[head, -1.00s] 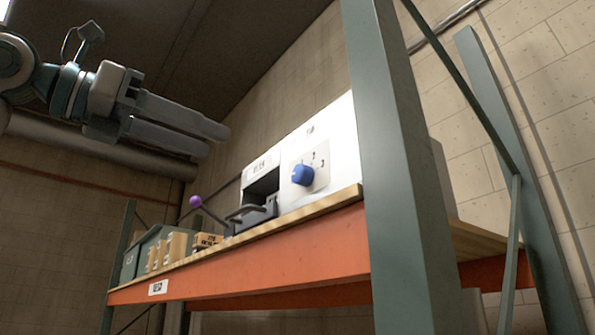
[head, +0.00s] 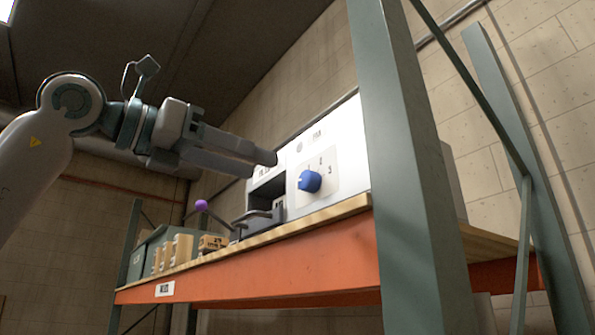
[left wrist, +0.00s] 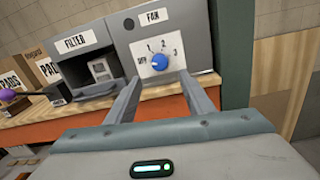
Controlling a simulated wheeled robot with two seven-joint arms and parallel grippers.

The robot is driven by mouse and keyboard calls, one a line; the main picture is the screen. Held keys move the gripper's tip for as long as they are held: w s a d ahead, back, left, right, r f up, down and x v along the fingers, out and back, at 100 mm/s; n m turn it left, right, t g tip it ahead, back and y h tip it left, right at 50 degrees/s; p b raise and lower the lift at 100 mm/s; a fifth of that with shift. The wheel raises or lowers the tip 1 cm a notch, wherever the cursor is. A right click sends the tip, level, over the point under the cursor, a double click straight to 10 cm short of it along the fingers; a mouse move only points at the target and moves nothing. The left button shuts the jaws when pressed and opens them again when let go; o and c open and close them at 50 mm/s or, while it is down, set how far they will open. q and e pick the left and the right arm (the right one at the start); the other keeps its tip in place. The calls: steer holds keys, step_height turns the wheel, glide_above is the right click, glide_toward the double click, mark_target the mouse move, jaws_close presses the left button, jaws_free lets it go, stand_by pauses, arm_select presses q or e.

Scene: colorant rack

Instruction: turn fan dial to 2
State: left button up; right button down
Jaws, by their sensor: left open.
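The blue fan dial (head: 309,181) sits on the white front of the fan box (head: 348,150), on the rack shelf. In the left wrist view the dial (left wrist: 160,62) is ringed by OFF, 1, 2 and 3. Its pale mark appears to point left, toward OFF. My left gripper (head: 264,164) is in front of the boxes, up and left of the dial in the head view. In the left wrist view its two fingers (left wrist: 161,85) are spread apart, empty, with the dial showing between and beyond their tips. My right gripper is not in view.
The filter box (left wrist: 80,55) with its open slot adjoins the fan box on the left. A green rack post (head: 395,170) rises right of the fan box.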

mark_target(303, 180)
arm_select(q)
steer(key=p+x, duration=0.3)
steer(key=x, duration=0.5)
steer(key=shift+w+d+r, duration=0.1)
steer(key=shift+w+d, duration=0.1)
steer(key=shift+d, duration=0.1)
steer(key=shift+w+d, duration=0.45)
steer(key=shift+d, duration=0.1)
steer(key=c, duration=1)
